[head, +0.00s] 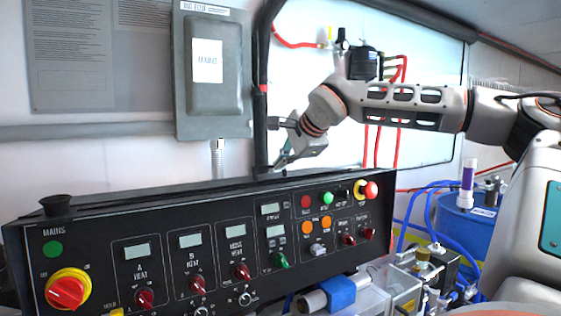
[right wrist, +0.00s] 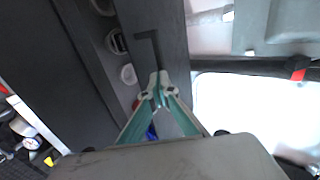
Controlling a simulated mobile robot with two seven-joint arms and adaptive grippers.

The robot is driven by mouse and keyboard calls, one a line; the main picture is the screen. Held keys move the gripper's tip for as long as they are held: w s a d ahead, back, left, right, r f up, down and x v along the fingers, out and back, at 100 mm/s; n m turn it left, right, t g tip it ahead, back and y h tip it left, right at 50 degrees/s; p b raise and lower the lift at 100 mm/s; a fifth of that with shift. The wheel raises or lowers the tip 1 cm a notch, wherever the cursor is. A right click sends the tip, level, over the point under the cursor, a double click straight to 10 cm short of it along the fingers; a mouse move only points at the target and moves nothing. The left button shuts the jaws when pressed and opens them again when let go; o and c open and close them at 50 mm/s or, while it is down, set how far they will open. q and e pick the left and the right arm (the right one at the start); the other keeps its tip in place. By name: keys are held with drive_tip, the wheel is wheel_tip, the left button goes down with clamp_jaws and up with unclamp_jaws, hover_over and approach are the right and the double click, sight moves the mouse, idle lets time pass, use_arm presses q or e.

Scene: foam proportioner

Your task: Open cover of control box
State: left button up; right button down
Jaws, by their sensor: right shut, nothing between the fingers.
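The control box appears to be the black console (head: 190,235) across the lower left, with its labelled front panel of knobs and displays facing me. Its top edge (head: 130,203) looks closed, with no gap that I can make out. My right gripper (head: 281,163) is shut and empty just above the back of that top edge, pointing down. In the right wrist view its green-sided fingers (right wrist: 160,88) meet close to a dark L-shaped bar (right wrist: 150,45) on the console's dark surface (right wrist: 125,20). I cannot tell whether they touch. My left gripper is not in view.
A grey wall box (head: 213,110) labelled MAINS hangs behind the console, its cover closed. A dark vertical pipe (head: 260,100) runs beside it. Red hoses (head: 398,140) hang behind my right arm.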

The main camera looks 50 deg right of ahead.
drive_tip(key=w+d, duration=0.1)
drive_tip(key=w, duration=0.1)
drive_tip(key=w+d+f+p, duration=0.1)
drive_tip(key=w, duration=0.4)
drive_tip(key=shift+w+d+f, duration=0.3)
drive_tip(key=shift+w+d, duration=0.05)
drive_tip(key=shift+d, duration=0.05)
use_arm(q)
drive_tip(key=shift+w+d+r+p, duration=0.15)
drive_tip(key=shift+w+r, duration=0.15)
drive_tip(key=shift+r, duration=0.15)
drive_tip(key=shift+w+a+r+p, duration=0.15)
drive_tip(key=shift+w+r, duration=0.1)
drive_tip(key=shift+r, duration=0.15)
use_arm(e)
drive_tip(key=shift+w+d+f, duration=0.15)
drive_tip(key=shift+w+d, duration=0.05)
drive_tip(key=shift+w, duration=0.6)
